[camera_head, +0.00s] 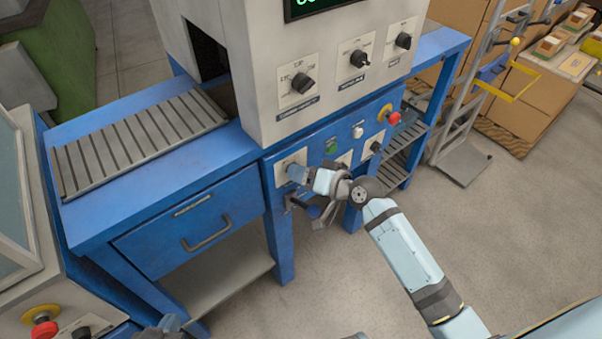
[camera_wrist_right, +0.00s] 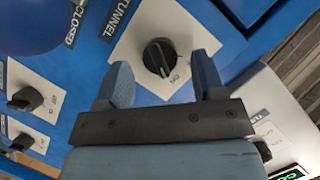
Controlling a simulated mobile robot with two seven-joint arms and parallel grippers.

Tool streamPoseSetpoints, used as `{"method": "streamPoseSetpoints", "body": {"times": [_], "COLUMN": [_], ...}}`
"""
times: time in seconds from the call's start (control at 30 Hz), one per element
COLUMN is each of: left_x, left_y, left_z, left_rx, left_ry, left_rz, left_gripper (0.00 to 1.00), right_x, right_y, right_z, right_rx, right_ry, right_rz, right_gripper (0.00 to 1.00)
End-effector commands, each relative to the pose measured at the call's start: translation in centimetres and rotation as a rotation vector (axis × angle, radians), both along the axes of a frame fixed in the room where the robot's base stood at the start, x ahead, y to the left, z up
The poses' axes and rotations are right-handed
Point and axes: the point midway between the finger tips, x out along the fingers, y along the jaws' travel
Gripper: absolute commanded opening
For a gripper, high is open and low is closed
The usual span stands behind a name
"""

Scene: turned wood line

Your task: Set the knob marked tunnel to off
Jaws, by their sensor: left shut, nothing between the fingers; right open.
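The tunnel knob (camera_wrist_right: 158,57) is a black rotary knob on a white plate, beside a label reading TUNNEL (camera_wrist_right: 115,18). A pale mark on it seems to point towards small lettering that looks like ON. My right gripper (camera_wrist_right: 163,78) is open, its two blue fingers on either side of the knob's near side; I cannot tell whether they touch it. In the head view my right gripper (camera_head: 296,174) is at the left plate on the blue front panel (camera_head: 318,152) and hides the knob. My left gripper (camera_head: 170,323) is shut and empty, low at the left, partly cut off.
Three other black knobs (camera_head: 302,82) are on the grey housing above. A red emergency button (camera_head: 393,118) and another knob (camera_head: 376,147) are to the right on the blue panel. A drawer (camera_head: 190,225) and slatted conveyor (camera_head: 140,140) are at left.

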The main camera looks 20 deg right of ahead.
Motion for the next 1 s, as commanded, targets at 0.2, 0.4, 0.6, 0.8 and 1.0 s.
{"method": "streamPoseSetpoints", "body": {"times": [0.2, 0.4, 0.6, 0.8, 1.0], "left_x": [0.03, 0.04, 0.04, 0.05, 0.03], "left_y": [0.00, 0.00, -0.01, -0.02, 0.03], "left_z": [0.04, 0.12, 0.14, 0.23, 0.89], "left_rx": [-0.001, -0.002, -0.001, -0.001, 0.004], "left_ry": [-0.003, -0.004, -0.004, -0.004, -0.003], "left_rz": [-0.001, -0.001, -0.001, -0.001, -0.002], "left_gripper": [0.00, 0.00, 0.00, 0.00, 0.00], "right_x": [0.90, 0.90, 0.89, 0.89, 0.87], "right_y": [0.66, 0.67, 0.65, 0.64, 0.66], "right_z": [-0.33, -0.32, -0.32, -0.29, -0.04], "right_rx": [-0.001, -0.001, -0.001, -0.004, -0.043], "right_ry": [-0.001, -0.001, -0.001, -0.001, -0.015], "right_rz": [0.000, 0.000, 0.000, 0.000, 0.001], "right_gripper": [0.63, 0.63, 0.24, 0.14, 0.14]}}
